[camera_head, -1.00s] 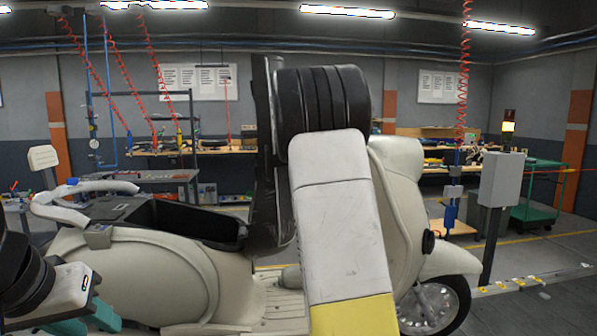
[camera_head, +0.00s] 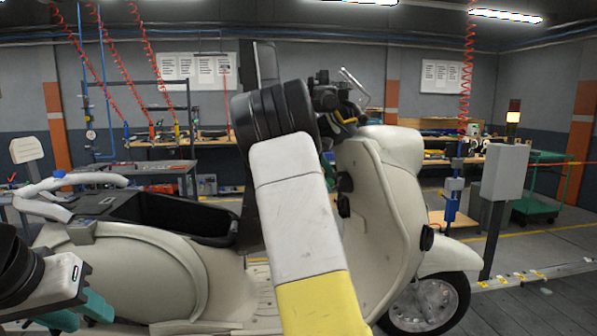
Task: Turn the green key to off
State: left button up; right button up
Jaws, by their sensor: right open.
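A cream scooter (camera_head: 390,200) stands side-on across the view, with its front wheel at the right. Dark knobs (camera_head: 343,205) show on the inner side of its front shield, just right of my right arm. I cannot make out the green key; my arm covers part of that area. My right gripper (camera_head: 328,168) shows only as a teal sliver behind my forearm, beside the front shield; its jaws are open, and its fingertips are hidden. My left gripper (camera_head: 78,312) is at the bottom left beside the scooter's rear, with teal fingers partly cut off by the frame.
The scooter's handlebar (camera_head: 335,95) is dark and cluttered above the shield. An open black seat bay (camera_head: 185,215) is left of my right arm. A grey box on a post (camera_head: 503,172) and a green cart (camera_head: 545,180) stand at the right. Workbenches line the back wall.

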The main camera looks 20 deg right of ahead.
jog(key=shift+w+d+f, duration=0.1)
jog(key=shift+d+f, duration=0.2)
jog(key=shift+c, duration=0.4)
grip_shut()
jog(key=shift+s+d, duration=0.2)
jog(key=shift+d, duration=0.25)
dwell(0.6)
